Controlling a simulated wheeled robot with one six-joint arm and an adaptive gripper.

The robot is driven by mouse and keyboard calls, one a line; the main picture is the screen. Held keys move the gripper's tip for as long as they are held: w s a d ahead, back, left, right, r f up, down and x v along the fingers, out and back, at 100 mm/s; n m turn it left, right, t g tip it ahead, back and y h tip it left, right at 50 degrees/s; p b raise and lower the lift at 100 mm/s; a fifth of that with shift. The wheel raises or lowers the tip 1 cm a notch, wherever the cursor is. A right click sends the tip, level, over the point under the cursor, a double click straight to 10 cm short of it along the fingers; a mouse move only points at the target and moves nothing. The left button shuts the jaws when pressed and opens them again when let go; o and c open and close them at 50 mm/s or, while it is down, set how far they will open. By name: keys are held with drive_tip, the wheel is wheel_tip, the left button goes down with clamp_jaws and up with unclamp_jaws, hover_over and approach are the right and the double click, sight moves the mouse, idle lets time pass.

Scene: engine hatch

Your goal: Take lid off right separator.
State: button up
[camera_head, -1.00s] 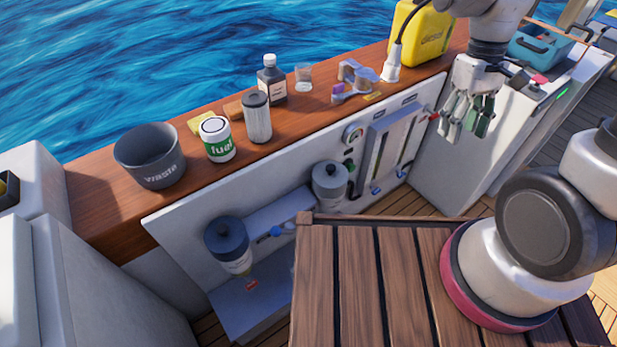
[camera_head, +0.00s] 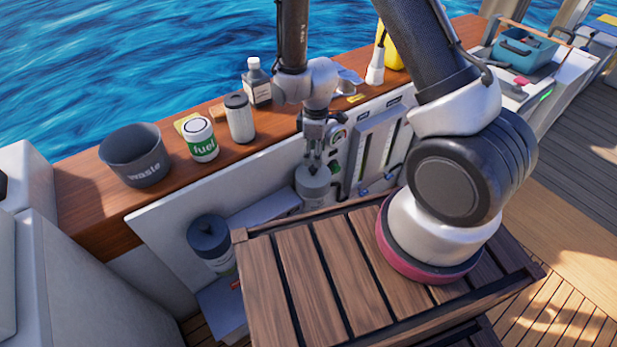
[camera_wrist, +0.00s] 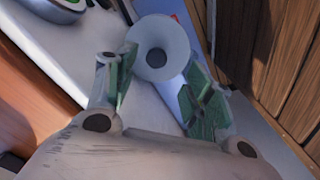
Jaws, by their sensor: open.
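The right separator (camera_head: 313,188) is a grey cylinder on the white panel, below the wooden ledge. Its round lid (camera_wrist: 170,30) shows in the wrist view as a pale disc with a darker round centre. My gripper (camera_head: 314,168) points down just above this separator and hides part of its top. In the wrist view my gripper (camera_wrist: 162,78) is open and empty, with its green-padded fingers either side of the line to the lid. I cannot tell whether the fingers touch it. The left separator (camera_head: 211,247) has a dark blue lid.
A slatted wooden hatch (camera_head: 310,270) lies close in front of the separators.

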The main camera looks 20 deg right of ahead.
sight(313, 167)
drive_tip(key=f, duration=0.7)
drive_tip(key=shift+w+f, duration=0.25)
drive_tip(key=shift+w, duration=0.05)
clamp_jaws()
